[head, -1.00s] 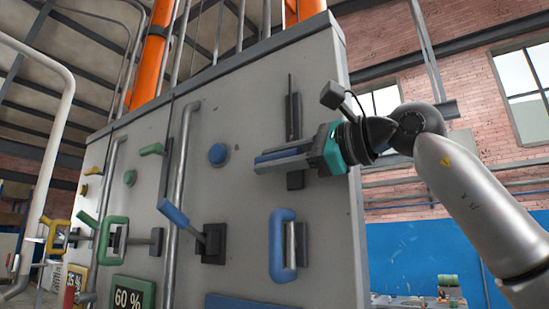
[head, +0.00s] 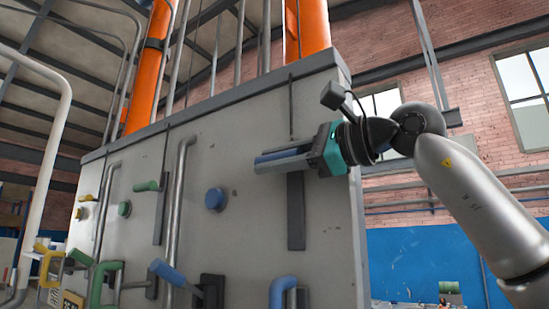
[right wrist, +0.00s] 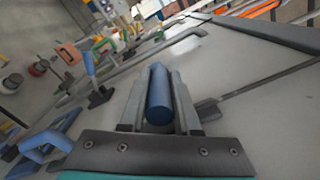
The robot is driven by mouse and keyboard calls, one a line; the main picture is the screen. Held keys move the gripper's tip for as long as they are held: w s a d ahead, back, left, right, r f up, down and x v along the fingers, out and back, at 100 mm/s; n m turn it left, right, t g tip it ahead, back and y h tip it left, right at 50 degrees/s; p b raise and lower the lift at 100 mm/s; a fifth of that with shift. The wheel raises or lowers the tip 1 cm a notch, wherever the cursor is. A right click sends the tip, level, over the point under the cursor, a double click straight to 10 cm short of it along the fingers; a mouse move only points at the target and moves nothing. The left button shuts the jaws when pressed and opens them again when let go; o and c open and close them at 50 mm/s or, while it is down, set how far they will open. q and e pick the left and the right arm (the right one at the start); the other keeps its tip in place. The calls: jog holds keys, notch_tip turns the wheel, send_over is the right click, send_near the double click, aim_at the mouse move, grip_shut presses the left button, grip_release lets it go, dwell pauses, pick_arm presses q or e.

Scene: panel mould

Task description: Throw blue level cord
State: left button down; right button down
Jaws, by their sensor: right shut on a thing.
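My right gripper (head: 260,161) is shut on a blue cylindrical handle (head: 277,154) in front of the grey panel's right part. In the right wrist view the blue handle (right wrist: 159,95) lies lengthwise between the two grey fingers. A dark upright plate (head: 296,215) on the panel extends below the gripper, and a thin dark line (head: 291,105) runs up the panel above it. How the handle joins the plate is hidden by the gripper. My left gripper is not in view.
A round blue knob (head: 214,199) sits left of the gripper. Lower down are a tilted blue lever (head: 168,272) and a blue loop handle (head: 282,291). Green and yellow controls line the panel's left. A grey pipe (head: 180,190) runs upright along it.

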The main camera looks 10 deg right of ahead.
jog(key=shift+d+r, duration=0.1)
jog(key=shift+r, duration=0.2)
jog(key=c, duration=1.1)
grip_release()
jog(key=shift+s, duration=0.1)
jog(key=o, duration=0.4)
jog(key=shift+o, duration=0.2)
jog(key=shift+f, duration=0.1)
jog(key=shift+d, duration=0.1)
jog(key=b+v, duration=0.3)
jog(key=v, duration=1.2)
